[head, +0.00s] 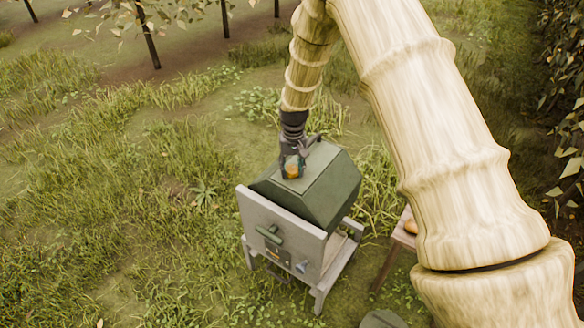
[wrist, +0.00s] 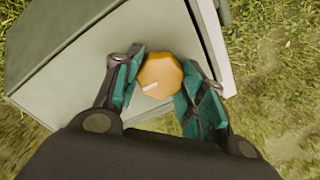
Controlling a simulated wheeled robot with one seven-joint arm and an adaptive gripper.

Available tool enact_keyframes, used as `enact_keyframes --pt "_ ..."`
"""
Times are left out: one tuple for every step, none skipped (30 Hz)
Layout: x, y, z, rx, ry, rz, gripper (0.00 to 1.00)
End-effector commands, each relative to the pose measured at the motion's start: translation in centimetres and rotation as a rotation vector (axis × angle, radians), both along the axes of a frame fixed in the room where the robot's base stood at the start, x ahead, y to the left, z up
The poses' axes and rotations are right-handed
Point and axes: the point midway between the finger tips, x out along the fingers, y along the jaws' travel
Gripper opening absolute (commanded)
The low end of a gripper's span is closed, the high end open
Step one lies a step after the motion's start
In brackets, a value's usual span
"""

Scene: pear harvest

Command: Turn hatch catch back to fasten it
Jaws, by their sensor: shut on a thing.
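The hatch catch is an orange, many-sided knob (wrist: 162,72) with a short white mark on its face; the mark points to the lower left in the wrist view. It sits on the sloping green hatch (head: 325,172) of a box on legs, near the pale front panel. My gripper (wrist: 159,82) is shut on the knob, with one teal-padded finger on each side. In the head view my gripper (head: 292,168) comes down on the hatch from above, and a bit of orange shows between its fingers. The catch's base is hidden.
The box's pale front panel (head: 256,210) carries a green handle (head: 269,235) and a small round knob (head: 302,266). A wooden stand (head: 396,236) with an orange-brown thing on it is close on the right. Grass surrounds the box, with trees behind.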

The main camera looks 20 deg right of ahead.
Motion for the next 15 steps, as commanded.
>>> enact_keyframes --pt "0.09 -0.13 0.07 -0.001 -0.002 -0.001 0.17" --pt "0.09 -0.13 0.07 -0.001 -0.002 -0.001 0.17" --pt "0.09 -0.14 0.08 -0.001 -0.002 -0.001 0.17" --pt "0.1 -0.14 0.08 -0.001 -0.003 -0.001 0.17" --pt "0.1 -0.14 0.08 -0.001 -0.002 -0.001 0.46" --pt "0.09 -0.14 0.07 -0.001 -0.002 -0.001 0.53" --pt "0.08 -0.12 0.07 -0.001 -0.002 -0.001 0.59" --pt "0.09 -0.11 0.06 -0.001 -0.002 0.0 0.63" --pt "0.07 -0.1 0.06 -0.001 -0.002 0.0 0.63" --pt "0.06 -0.09 0.05 -0.001 -0.002 0.0 0.63" --pt "0.05 -0.09 0.04 -0.001 -0.001 0.0 0.63" --pt "0.04 -0.08 0.04 -0.001 -0.001 0.0 0.63" --pt "0.04 -0.07 0.03 -0.001 -0.001 0.0 0.63" --pt "0.03 -0.07 0.03 -0.001 -0.001 0.0 0.63" --pt "0.03 -0.06 0.03 -0.001 -0.001 0.0 0.63"
